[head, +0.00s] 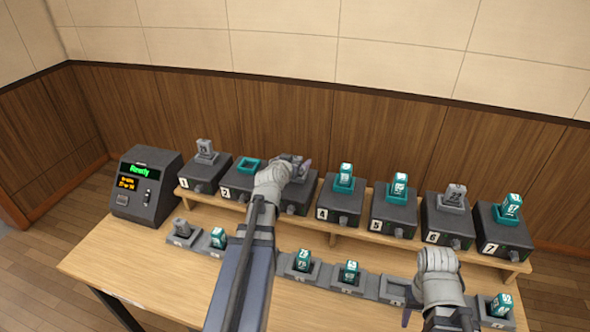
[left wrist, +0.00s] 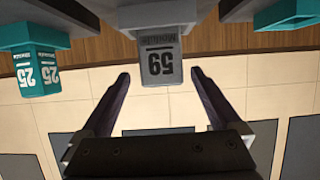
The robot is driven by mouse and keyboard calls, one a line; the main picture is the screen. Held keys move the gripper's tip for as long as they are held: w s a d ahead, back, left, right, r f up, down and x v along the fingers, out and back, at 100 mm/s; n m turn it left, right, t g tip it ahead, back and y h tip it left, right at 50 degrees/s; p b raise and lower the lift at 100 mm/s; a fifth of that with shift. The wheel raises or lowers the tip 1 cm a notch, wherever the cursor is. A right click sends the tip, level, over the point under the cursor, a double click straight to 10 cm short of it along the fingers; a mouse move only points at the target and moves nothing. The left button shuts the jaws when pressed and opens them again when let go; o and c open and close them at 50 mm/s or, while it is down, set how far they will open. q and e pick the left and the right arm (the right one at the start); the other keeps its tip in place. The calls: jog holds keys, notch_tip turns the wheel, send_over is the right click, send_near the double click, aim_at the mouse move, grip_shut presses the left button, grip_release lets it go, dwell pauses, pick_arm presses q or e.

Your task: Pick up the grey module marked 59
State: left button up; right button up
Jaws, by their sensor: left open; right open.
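The grey module marked 59 (left wrist: 160,62) hangs upside down in the left wrist view, seated in a grey socket (left wrist: 158,14). My left gripper (left wrist: 161,76) is open, with one finger on each side of the module's end and gaps between. In the head view my left gripper (head: 298,167) is at box 3 (head: 298,198) on the raised shelf and mostly hides the module there. My right gripper (head: 425,312) is open over the front row, at the right; its fingers are largely hidden by its own hand.
Boxes with grey or teal modules flank box 3; box 2's teal socket (head: 249,164) is empty. A teal module marked 25 (left wrist: 38,75) is beside it in the wrist view. A front row holds more modules. A display console (head: 145,185) stands at the left.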

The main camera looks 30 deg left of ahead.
pick_arm(q)
jog(key=b+x, duration=0.2)
jog(key=x, duration=0.3)
jog(key=shift+a, duration=0.2)
jog(key=shift+s, duration=0.1)
jog(key=shift+c, duration=0.3)
jog(key=c, duration=1.4)
jog(key=shift+c, duration=0.2)
jog(key=shift+r, duration=0.1)
notch_tip(320, 180, up, 10)
jog(key=p, duration=1)
